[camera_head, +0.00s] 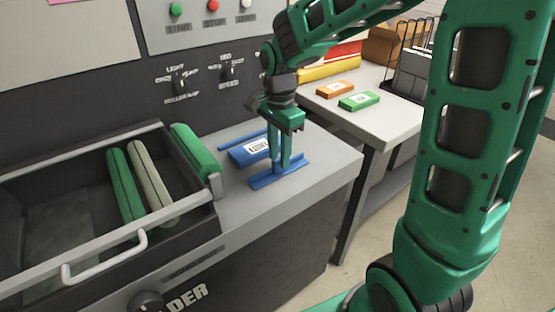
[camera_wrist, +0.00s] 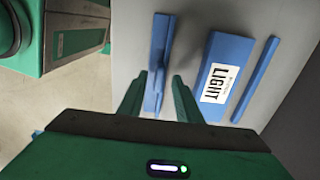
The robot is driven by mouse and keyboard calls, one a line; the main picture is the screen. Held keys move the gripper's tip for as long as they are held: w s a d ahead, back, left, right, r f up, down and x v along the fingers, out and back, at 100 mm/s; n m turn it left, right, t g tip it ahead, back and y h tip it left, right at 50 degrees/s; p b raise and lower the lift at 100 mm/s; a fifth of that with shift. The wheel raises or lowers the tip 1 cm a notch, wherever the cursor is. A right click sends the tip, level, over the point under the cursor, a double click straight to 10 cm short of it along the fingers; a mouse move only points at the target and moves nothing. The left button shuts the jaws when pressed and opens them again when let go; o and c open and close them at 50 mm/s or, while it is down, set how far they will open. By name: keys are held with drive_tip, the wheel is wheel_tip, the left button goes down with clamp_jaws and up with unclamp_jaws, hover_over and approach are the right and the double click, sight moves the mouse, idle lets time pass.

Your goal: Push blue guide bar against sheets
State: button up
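The blue guide bar (camera_head: 282,176) lies on the grey ledge near its front edge, with a raised blue fin along it. In the wrist view the bar (camera_wrist: 160,35) runs between my fingertips. A blue block with a white LIGHT label (camera_head: 247,153), seemingly the sheets, lies behind the bar. In the wrist view this block (camera_wrist: 228,50) is to the right of the bar, with a strip of grey ledge between them. My gripper (camera_head: 284,163) points down at the bar, its fingers apart on either side of the fin (camera_wrist: 160,78). Finger contact with the fin is unclear.
A thin blue rail (camera_head: 228,141) lies beyond the block; it also shows in the wrist view (camera_wrist: 257,78). A dark open tray with rollers (camera_head: 152,172) stands at the left. A side table (camera_head: 385,118) holds orange and green packs (camera_head: 358,101).

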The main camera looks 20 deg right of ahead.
drive_tip(key=shift+f, duration=1.1)
